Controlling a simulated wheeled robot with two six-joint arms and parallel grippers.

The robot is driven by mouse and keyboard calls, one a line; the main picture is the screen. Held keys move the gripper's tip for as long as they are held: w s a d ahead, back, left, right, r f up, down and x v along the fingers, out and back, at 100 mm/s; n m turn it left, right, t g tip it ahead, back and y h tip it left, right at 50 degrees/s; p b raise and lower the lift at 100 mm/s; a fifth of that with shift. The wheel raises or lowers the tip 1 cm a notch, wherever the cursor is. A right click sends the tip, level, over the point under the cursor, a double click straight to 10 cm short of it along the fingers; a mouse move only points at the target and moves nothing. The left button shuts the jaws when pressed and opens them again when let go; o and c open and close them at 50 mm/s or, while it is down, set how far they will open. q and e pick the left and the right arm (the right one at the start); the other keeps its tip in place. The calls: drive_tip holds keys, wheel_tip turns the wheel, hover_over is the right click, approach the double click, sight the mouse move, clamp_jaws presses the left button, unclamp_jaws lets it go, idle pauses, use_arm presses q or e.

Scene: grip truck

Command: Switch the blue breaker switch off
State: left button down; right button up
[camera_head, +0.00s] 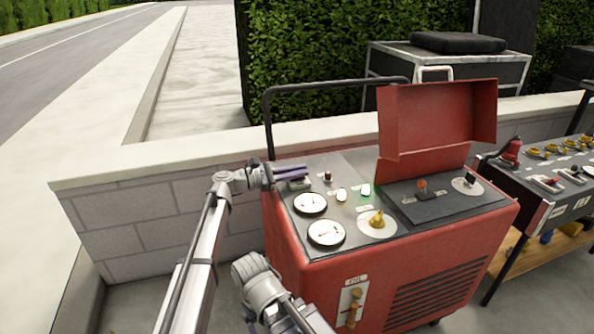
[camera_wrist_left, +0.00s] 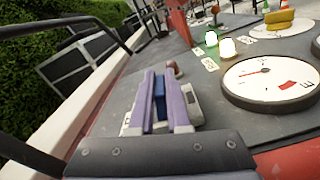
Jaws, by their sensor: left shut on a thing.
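The blue breaker switch (camera_wrist_left: 159,98) shows as a blue lever between the purple fingers of my left gripper (camera_wrist_left: 160,75) in the left wrist view. Its pale housing (camera_wrist_left: 192,103) sticks out to the right of the fingers. In the head view my left gripper (camera_head: 304,174) is at the panel's back left corner, shut on the switch; the housing (camera_head: 300,185) shows just below the fingers. The fingers hide much of the lever, so I cannot tell its on or off position. My right gripper is not in view.
The red machine (camera_head: 390,275) has two white gauges (camera_head: 311,203), a yellow knob (camera_head: 377,219) and lit lamps (camera_head: 341,195) beside the switch. Its red lid (camera_head: 437,115) stands open. A black handle bar (camera_head: 335,85) rises behind. A low wall (camera_head: 150,205) runs behind it.

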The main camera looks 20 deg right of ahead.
use_arm(q)
drive_tip(key=shift+s+f+m, duration=0.15)
drive_tip(key=shift+s+m, duration=0.2)
drive_tip(key=shift+m, duration=0.65)
drive_tip(key=c, duration=0.9)
unclamp_jaws()
drive_tip(key=a, duration=0.7)
drive_tip(key=shift+s+a, duration=0.15)
drive_tip(key=shift+a, duration=0.25)
